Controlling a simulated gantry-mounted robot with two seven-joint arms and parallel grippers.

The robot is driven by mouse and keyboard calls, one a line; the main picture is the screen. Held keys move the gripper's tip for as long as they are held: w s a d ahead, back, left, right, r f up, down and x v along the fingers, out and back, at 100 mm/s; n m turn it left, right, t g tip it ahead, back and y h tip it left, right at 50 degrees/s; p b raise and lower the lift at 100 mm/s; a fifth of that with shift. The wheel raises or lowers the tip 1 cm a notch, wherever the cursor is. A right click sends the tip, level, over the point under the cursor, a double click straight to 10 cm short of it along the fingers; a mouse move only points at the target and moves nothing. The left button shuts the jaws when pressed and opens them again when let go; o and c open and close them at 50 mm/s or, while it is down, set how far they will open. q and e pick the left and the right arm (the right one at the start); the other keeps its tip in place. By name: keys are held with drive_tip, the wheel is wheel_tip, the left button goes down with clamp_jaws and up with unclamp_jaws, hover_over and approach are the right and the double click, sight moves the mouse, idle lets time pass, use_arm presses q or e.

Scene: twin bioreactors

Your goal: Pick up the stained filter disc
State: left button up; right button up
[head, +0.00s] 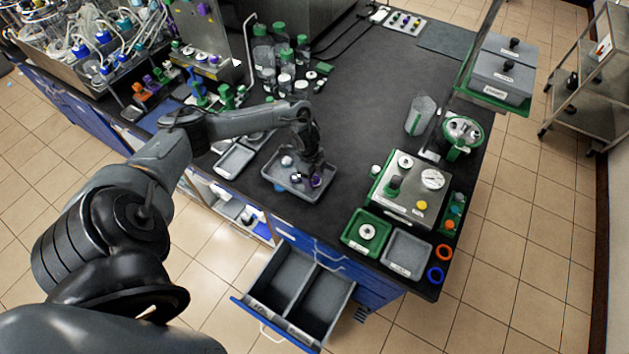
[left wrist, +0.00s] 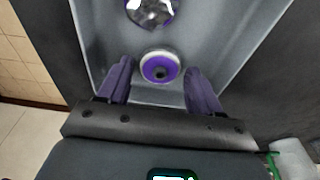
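My left gripper (head: 307,179) is over the grey tray (head: 272,179) on the dark bench. In the left wrist view its purple fingers (left wrist: 158,68) are apart. Between them, with gaps on both sides, is a round white piece with a purple ring and dark centre (left wrist: 160,66). A second round piece with a mottled black-and-white face (left wrist: 151,10) lies farther up the tray, cut by the frame edge. I cannot tell for sure which is the stained filter disc. A small white piece (head: 287,161) also lies in the tray in the head view. My right gripper is not in view.
A green tray (head: 350,240) with a white disc, a grey tray (head: 406,252) and a device with a yellow button (head: 421,206) stand at the right. Green-capped bottles (head: 262,50) stand behind. A divided drawer (head: 297,290) is open in front. The bench middle is clear.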

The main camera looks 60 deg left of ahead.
use_arm(q)
drive_tip(key=c, duration=0.7)
